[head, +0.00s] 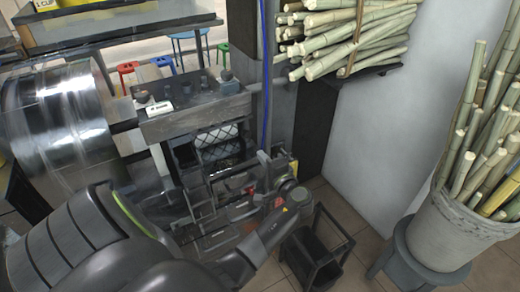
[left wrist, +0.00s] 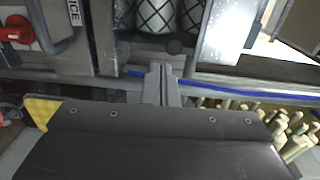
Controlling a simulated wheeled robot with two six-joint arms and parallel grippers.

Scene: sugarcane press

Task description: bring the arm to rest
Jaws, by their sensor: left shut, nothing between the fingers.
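My left arm comes in from the lower left of the head view and bends up beside the sugarcane press. My left gripper (head: 263,158) is small and partly lost against the dark machine parts. In the left wrist view my left gripper (left wrist: 163,72) shows its fingers together, with nothing between them. The press (head: 195,105) has patterned rollers (head: 217,140), which also show at the top of the left wrist view (left wrist: 158,15). The gripper appears in front of the press; its exact gap cannot be told. My right gripper is not in view.
Cut cane is stacked on a shelf (head: 375,68) at the upper right. A bucket (head: 432,235) of cane stands on a stool at the right. A black open frame (head: 318,250) stands on the floor. Pale wall lies between.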

